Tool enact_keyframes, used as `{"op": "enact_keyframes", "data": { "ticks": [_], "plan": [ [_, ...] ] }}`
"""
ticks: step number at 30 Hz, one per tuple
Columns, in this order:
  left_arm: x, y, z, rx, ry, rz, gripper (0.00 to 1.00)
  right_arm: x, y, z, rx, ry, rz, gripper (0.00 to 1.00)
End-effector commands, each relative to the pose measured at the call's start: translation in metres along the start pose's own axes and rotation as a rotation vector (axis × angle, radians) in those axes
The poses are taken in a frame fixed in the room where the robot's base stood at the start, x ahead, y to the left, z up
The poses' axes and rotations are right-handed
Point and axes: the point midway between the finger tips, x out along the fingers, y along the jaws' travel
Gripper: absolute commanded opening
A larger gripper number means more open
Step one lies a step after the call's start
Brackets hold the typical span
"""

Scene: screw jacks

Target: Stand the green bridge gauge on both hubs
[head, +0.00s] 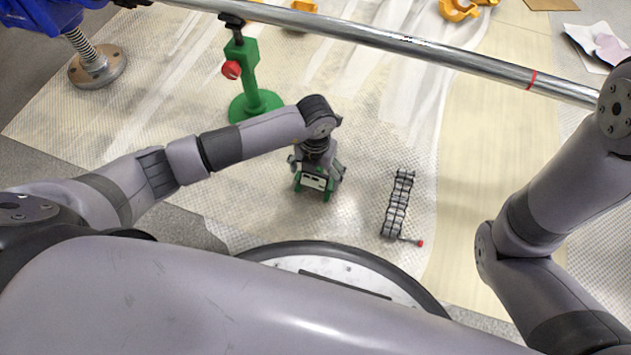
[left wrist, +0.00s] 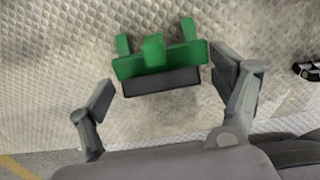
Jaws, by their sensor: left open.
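The green bridge gauge (head: 316,184) is at the middle of the head view, just under my left gripper (head: 317,172). In the left wrist view the gauge (left wrist: 155,60) shows a green bar with short green legs or posts and a dark strip along its near side. The fingers of my left gripper (left wrist: 162,88) are spread, one at each end of the gauge. The right finger looks very close to it; I cannot tell whether it touches. I cannot make out the two hubs with certainty. My right gripper is out of view.
A long metal tube (head: 420,48) crosses above, over a green stand (head: 250,85) with a red knob. A black ladder-like frame (head: 398,205) with a red-tipped rod lies right of the gauge. A blue jack (head: 80,45) stands at the upper left. Bare mat surrounds the gauge.

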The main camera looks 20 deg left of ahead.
Motion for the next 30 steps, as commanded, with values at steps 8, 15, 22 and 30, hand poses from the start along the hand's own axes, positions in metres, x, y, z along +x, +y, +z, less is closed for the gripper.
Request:
{"op": "enact_keyframes", "data": {
  "ticks": [8, 15, 22, 30],
  "plan": [
    [-0.0014, -0.0001, 0.0001, 0.0, 0.0, 0.0, 0.74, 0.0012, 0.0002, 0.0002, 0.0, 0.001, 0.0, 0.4],
    [-0.0014, 0.0, 0.0002, 0.0, 0.0, 0.0, 0.58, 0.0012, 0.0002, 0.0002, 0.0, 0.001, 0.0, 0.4],
    [-0.0014, 0.0, 0.0002, 0.0, 0.0, 0.0, 0.42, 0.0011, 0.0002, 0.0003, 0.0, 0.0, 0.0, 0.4],
    [-0.0014, 0.0, 0.0002, 0.0, 0.0, 0.0, 0.24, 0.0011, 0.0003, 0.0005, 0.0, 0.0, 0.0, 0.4]
  ]
}}
